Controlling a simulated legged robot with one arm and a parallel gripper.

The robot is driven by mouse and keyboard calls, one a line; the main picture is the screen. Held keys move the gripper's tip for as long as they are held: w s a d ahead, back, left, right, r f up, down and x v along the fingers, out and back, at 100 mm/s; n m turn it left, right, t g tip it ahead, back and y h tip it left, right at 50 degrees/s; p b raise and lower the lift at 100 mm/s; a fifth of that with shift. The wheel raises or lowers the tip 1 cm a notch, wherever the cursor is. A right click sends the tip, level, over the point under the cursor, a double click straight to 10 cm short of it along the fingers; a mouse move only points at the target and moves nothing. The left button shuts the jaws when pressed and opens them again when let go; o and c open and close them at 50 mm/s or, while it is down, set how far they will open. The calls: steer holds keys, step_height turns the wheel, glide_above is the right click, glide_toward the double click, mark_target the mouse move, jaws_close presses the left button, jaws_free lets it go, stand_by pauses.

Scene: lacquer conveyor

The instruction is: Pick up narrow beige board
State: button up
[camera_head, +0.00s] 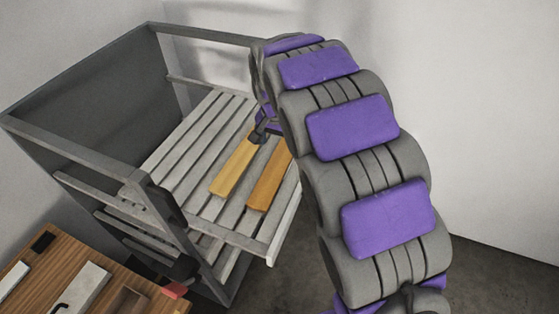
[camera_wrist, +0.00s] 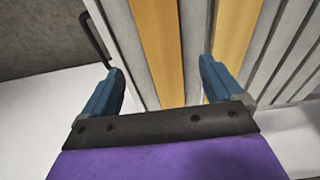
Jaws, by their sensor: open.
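Two narrow boards lie side by side on a slatted shelf in the head view. The left one is lighter, yellow-beige (camera_head: 233,174); the right one (camera_head: 268,182) is more orange-brown. My gripper (camera_head: 259,136) is open by their far ends, partly hidden by my arm. In the wrist view, my open blue fingers (camera_wrist: 163,82) straddle one board (camera_wrist: 158,40) in the picture, with nothing held. A second board (camera_wrist: 234,35) runs to the right, partly behind the right finger. I cannot tell surely which wrist-view board is the beige one.
The grey slatted shelf (camera_head: 193,135) sits in a metal rack with a raised frame (camera_head: 85,75). A wooden table (camera_head: 35,280) with small items stands at lower left. A dark handle (camera_wrist: 93,38) shows at upper left in the wrist view. Bare floor lies to the right.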

mark_target(280, 159)
step_height(280, 159, down, 2)
steer(key=shift+w+f, duration=0.15)
steer(key=shift+w+d+f, duration=0.1)
steer(key=shift+d+f, duration=0.35)
steer(key=shift+f, duration=0.1)
steer(key=f, duration=0.3)
steer(key=w+a+f+b, duration=0.1)
steer(key=shift+w+f, duration=0.1)
steer(key=shift+f, duration=0.25)
steer(key=shift+d+r, duration=0.1)
steer(key=shift+d, duration=0.2)
steer(key=c, duration=0.6)
steer(key=shift+a, duration=0.15)
steer(key=c, duration=0.7)
